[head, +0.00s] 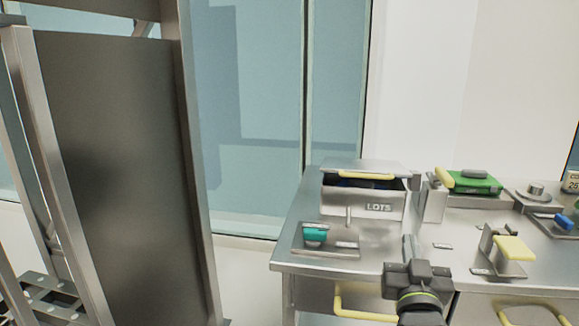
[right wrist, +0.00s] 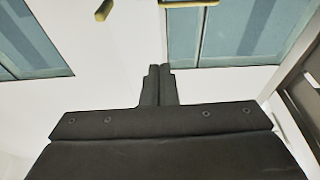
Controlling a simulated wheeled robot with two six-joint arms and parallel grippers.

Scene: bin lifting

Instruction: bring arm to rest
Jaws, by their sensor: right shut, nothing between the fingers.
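My right gripper (head: 409,243) stands upright in front of the steel workbench (head: 340,279) in the head view, pointing up and away. In the right wrist view the two dark fingers of the gripper (right wrist: 158,70) are together with nothing between them. Beyond them are a pale surface and blue-grey window panes. My left gripper is in neither view.
A metal bin marked LOTS (head: 362,205) with a yellow-handled lid stands on the bench. Beside it are a teal-handled fixture (head: 315,234), a green-topped block (head: 474,185) and a yellow-handled piece (head: 514,248). A tall steel rack (head: 125,170) stands at left.

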